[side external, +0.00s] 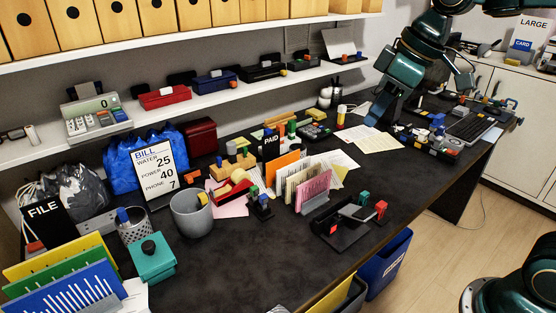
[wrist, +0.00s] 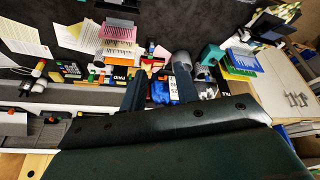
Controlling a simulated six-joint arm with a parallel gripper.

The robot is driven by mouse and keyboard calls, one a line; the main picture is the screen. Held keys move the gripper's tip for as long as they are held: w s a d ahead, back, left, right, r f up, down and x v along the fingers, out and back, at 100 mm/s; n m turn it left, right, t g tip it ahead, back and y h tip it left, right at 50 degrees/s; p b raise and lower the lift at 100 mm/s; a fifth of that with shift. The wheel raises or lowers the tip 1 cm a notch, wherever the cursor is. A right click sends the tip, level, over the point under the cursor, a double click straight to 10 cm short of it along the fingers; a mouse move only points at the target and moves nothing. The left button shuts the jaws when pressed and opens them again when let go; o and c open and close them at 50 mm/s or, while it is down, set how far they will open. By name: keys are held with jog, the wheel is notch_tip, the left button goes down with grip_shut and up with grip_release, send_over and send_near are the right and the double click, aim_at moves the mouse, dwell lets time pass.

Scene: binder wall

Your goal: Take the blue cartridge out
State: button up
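No part is clearly identifiable as the blue cartridge. One candidate is a small blue piece (side external: 437,121) on a dark device with red parts at the right of the desk in the side external view. Another is the dark blue case (side external: 214,83) on the wall shelf. My gripper (side external: 374,120) is over the back right of the desk, left of the blue piece and apart from the shelf case. In the wrist view my gripper (wrist: 161,66) has its two dark fingers apart, with nothing visibly held between them.
The dark desk (side external: 240,262) carries a grey cup (side external: 191,215), pink cards (side external: 313,190), a black device (side external: 346,226) and a keyboard (side external: 470,128). A red case (side external: 164,97) and a cash register (side external: 95,118) stand on the shelf. The front middle of the desk is clear.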

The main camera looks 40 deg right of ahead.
jog(key=w+a+f+n+g+y, duration=0.1)
jog(key=w+f+n, duration=0.25)
jog(key=w, duration=0.85)
jog(key=n+g+y, duration=0.2)
jog(key=n+g, duration=0.1)
jog(key=n, duration=0.7)
send_over(264, 195)
jog(key=d, duration=0.3)
notch_tip(264, 195, down, 28)
jog(key=shift+a+m, duration=0.15)
jog(key=shift+m, duration=0.1)
jog(key=shift+f, duration=0.15)
jog(key=shift+x, duration=3.65)
jog(key=shift+s+a, duration=0.1)
jog(key=shift+s, duration=0.05)
